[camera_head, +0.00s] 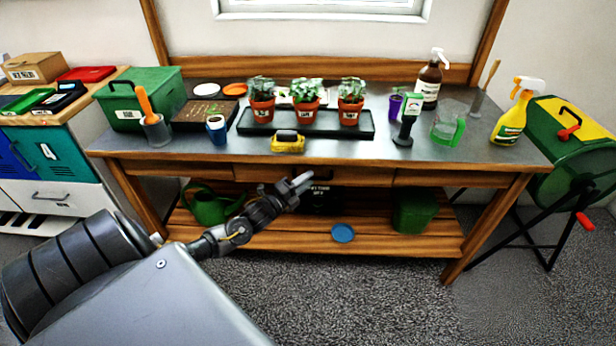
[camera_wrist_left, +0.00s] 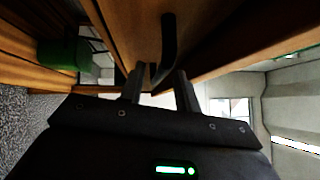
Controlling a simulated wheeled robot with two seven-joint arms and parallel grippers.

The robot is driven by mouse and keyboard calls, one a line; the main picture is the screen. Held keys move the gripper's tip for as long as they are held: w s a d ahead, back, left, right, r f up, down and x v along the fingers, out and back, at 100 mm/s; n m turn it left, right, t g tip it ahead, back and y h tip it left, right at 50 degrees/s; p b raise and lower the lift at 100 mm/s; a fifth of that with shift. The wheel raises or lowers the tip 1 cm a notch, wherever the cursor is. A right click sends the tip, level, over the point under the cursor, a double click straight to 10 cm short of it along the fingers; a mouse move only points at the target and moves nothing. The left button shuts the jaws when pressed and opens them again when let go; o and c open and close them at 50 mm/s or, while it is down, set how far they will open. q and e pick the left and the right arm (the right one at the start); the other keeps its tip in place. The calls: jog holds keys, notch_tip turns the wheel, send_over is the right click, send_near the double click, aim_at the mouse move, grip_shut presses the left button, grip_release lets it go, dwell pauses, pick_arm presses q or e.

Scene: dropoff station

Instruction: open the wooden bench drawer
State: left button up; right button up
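The wooden bench (camera_head: 190,167) has a drawer (camera_head: 256,173) in the middle of its front rail; the drawer looks shut, flush with the rail. In the left wrist view the drawer's dark bar handle (camera_wrist_left: 168,42) stands out from the wood. My left gripper (camera_head: 303,184) is at the drawer front, below the bench top. It also shows in the left wrist view (camera_wrist_left: 160,88), its two fingers apart. The near end of the handle reaches into the gap between them. I cannot tell whether either finger touches it. My right gripper is not in view.
Potted plants stand in a black tray (camera_head: 300,127) on the bench top, with a yellow item (camera_head: 288,143) near the front edge. The lower shelf holds a green watering can (camera_head: 207,206), a blue disc (camera_head: 342,233) and a green bin (camera_head: 414,212). Carpet in front is clear.

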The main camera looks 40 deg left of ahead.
pick_arm(q)
jog(key=shift+w+d+r, duration=0.1)
jog(key=shift+w+d, duration=0.1)
jog(key=shift+w, duration=0.85)
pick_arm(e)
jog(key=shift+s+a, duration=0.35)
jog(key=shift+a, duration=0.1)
pick_arm(q)
jog(key=c, duration=0.7)
grip_shut()
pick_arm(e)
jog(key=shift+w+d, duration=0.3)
